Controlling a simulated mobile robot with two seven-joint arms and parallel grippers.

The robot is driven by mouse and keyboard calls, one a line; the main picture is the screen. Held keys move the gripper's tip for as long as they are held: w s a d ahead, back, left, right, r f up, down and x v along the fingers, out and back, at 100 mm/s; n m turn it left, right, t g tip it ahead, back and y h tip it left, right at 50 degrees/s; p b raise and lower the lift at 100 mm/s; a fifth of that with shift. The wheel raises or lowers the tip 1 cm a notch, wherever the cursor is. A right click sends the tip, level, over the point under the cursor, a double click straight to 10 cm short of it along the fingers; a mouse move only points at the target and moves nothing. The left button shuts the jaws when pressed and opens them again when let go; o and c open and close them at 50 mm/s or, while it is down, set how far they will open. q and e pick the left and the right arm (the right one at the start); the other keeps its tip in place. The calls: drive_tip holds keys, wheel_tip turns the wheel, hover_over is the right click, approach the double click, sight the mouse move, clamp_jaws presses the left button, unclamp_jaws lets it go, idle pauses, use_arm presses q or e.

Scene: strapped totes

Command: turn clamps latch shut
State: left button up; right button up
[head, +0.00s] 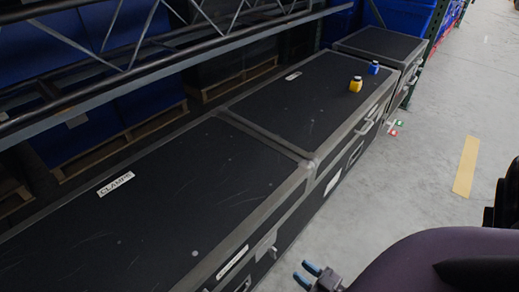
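The black case (150,215) with grey metal edges carries a white label reading "CLAMPS" (115,184) on its lid, which lies closed. On its front side is a metal latch (266,245), near a white label strip (232,263). The latch is too small to tell whether it is turned shut. My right gripper (307,275) shows two blue fingertips spread apart with nothing between them. It is at the bottom of the view, to the right of the latch and apart from the case front. My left gripper is not in view.
A second black case (305,95) adjoins behind, with a yellow item (356,84) and a blue item (374,68) on its lid. Metal rack beams (150,70) run along the left. The grey floor (430,170) on the right is open.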

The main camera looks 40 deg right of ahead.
sight(274, 249)
drive_tip(key=w, duration=0.3)
drive_tip(key=w+b, duration=0.1)
drive_tip(key=w, duration=0.3)
drive_tip(key=w+a, duration=0.1)
drive_tip(key=w, duration=0.3)
drive_tip(key=shift+s, duration=0.1)
drive_tip(key=shift+c, duration=0.3)
clamp_jaws()
